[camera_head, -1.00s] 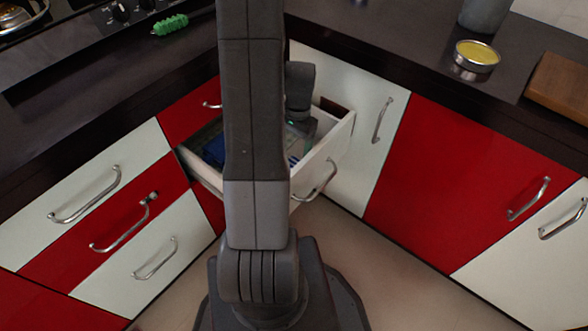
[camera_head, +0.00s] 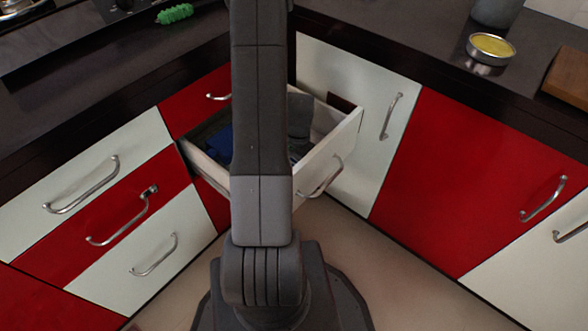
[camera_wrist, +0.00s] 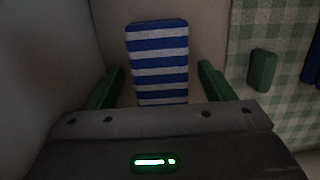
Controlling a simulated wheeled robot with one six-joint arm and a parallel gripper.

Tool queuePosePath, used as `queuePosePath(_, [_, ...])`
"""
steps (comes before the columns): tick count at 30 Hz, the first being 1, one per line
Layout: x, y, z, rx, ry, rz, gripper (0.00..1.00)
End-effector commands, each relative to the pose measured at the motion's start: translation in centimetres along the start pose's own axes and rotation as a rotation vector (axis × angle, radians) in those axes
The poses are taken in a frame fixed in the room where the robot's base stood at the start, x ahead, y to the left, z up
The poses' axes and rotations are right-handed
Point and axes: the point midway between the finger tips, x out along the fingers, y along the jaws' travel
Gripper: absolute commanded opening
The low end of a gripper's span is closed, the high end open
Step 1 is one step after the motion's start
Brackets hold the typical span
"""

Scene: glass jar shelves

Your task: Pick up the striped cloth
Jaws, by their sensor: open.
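The striped cloth (camera_wrist: 158,58), blue and white, lies flat in the open drawer, seen in the wrist view. My gripper (camera_wrist: 162,85) is open, with one green finger on each side of the cloth and gaps between fingers and cloth. The fingers do not touch it. How far above the cloth they are is hard to tell. In the head view my arm hides the gripper and most of the drawer's inside, and the striped cloth cannot be made out there.
The drawer (camera_head: 335,152) stands open at the cabinet corner. Its walls are close around my gripper. Beside the striped cloth lie a green checked cloth (camera_wrist: 242,75), a green block (camera_wrist: 262,70) and a dark blue item (camera_wrist: 311,62). A jar lid (camera_head: 490,46) sits on the counter.

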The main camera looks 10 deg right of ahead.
Motion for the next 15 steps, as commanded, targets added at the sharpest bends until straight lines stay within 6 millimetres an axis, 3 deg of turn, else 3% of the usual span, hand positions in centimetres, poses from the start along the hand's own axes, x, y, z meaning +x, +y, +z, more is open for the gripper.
queuePosePath(2, [-0.08, 0.0, 0.01, 0.0, 0.0, 0.0, 0.75])
queuePosePath(9, [-0.1, 0.0, 0.0, 0.0, 0.0, 0.0, 0.3])
queuePosePath(15, [-0.11, 0.0, 0.0, 0.0, 0.0, 0.0, 0.27])
